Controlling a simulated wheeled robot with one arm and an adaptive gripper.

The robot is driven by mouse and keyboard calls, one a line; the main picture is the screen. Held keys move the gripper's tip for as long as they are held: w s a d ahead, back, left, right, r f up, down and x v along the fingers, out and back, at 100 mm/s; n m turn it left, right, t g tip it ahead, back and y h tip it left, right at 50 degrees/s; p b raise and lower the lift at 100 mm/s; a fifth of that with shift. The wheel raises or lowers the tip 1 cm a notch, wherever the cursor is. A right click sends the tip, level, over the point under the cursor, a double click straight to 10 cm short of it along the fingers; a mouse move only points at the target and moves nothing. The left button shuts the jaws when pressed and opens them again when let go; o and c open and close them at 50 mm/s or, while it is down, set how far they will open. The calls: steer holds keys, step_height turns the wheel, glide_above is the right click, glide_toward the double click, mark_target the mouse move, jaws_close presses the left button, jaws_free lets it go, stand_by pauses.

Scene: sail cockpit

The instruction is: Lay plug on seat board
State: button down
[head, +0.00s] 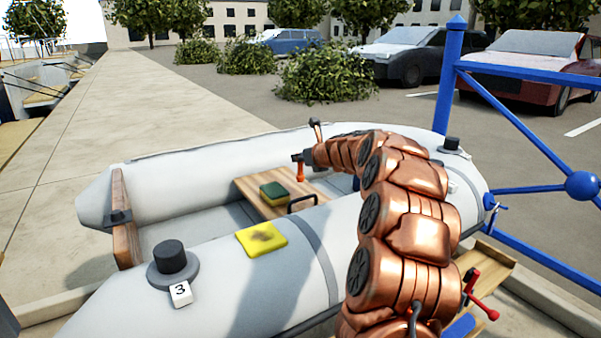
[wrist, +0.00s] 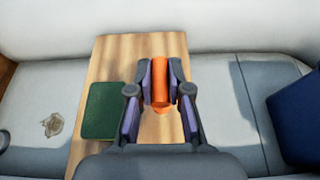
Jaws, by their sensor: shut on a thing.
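The orange plug (wrist: 159,82) is a short cylinder between the two fingers of my gripper (wrist: 160,80), which is shut on it. In the head view the plug (head: 299,172) hangs below my gripper (head: 303,157), over the right part of the seat board. The wooden seat board (head: 248,188) spans the inside of the grey boat. In the wrist view the board (wrist: 115,62) lies under the plug. I cannot tell the exact gap between them. My fingers hide part of the plug.
A green and yellow sponge (head: 273,194) lies on the seat board, left of my gripper in the wrist view (wrist: 103,112). A stained yellow cloth or sponge (head: 262,239) lies on the near tube. A black handle (head: 302,201) stands near the board.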

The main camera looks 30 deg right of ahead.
mark_target(302, 167)
step_height(302, 167, down, 3)
steer(key=shift+f+b, duration=0.2)
steer(key=shift+b, duration=0.75)
steer(key=shift+r, duration=0.1)
steer(key=c, duration=1.1)
jaws_free()
steer(key=shift+s+r, duration=0.15)
steer(key=p+v, duration=0.4)
steer(key=v, duration=0.7)
steer(key=shift+s, duration=0.35)
